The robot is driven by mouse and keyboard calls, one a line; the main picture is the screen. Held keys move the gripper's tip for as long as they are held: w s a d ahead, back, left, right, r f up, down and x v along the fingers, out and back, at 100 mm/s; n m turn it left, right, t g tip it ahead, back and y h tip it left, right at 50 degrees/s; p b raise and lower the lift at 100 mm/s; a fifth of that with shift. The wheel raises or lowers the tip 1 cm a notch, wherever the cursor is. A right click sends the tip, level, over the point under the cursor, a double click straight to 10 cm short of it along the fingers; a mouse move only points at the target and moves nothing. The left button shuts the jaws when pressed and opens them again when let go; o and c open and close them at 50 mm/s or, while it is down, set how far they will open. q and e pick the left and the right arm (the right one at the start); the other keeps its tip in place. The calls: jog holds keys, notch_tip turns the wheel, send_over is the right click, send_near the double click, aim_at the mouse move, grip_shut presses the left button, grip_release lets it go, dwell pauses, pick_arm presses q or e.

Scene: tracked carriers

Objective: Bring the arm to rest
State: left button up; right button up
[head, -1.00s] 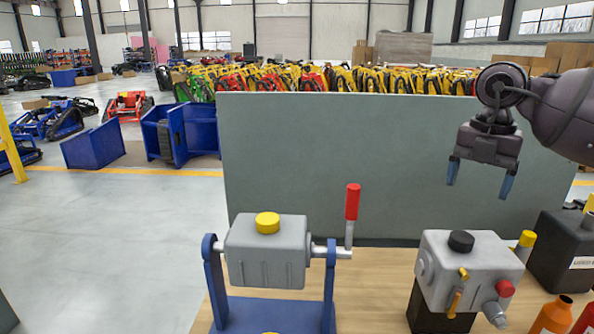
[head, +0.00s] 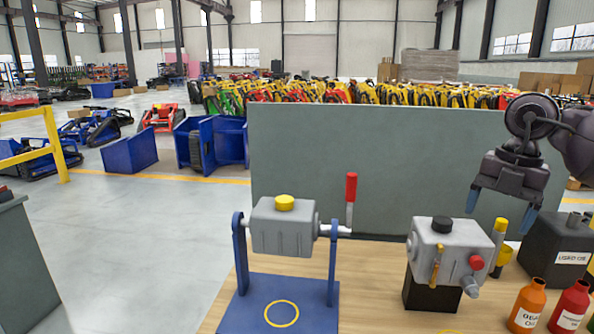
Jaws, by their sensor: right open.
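My right gripper (head: 502,205) hangs at the upper right in the head view, fingers pointing down. Its two blue fingertips are apart, with nothing between them. It is in the air in front of the grey panel (head: 330,160), above and to the right of the grey gearbox (head: 452,252). That gearbox has a black cap, a red knob and a yellow lever, and sits on a black block. My left gripper is not in view.
A grey housing (head: 283,232) with yellow cap and red-handled crank hangs in a blue stand (head: 245,312) on the wooden table (head: 375,300). A black used-oil can (head: 560,252), an orange bottle (head: 527,305) and a red bottle (head: 570,306) stand at the right.

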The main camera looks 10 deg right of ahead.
jog(key=a+f+m+t+y, duration=0.2)
jog(key=a+f+t+y, duration=0.35)
jog(key=a+y, duration=0.4)
jog(key=a+f+m+t+y, duration=0.35)
jog(key=a+t+y, duration=0.25)
jog(key=a, duration=0.7)
jog(key=s+d+f+m+t+h, duration=0.1)
jog(key=s+d+f+m+h, duration=0.3)
jog(key=f+m+h, duration=0.45)
jog(key=s+d+f+m+t+h, duration=0.2)
jog(key=s+d+f+m+h, duration=0.1)
jog(key=d+f+m+h, duration=0.5)
jog(key=s+a+f+m+g, duration=0.2)
jog(key=s+f+g, duration=0.35)
jog(key=s, duration=0.45)
jog(key=s+a+f+m+g, duration=0.1)
jog(key=s+f+m+g, duration=0.1)
jog(key=s+f+g, duration=0.6)
jog(key=w+f+n+t, duration=0.1)
jog(key=w+f+t, duration=0.5)
jog(key=t, duration=0.3)
jog(key=shift+f+t, duration=0.25)
jog(key=shift+t, duration=0.15)
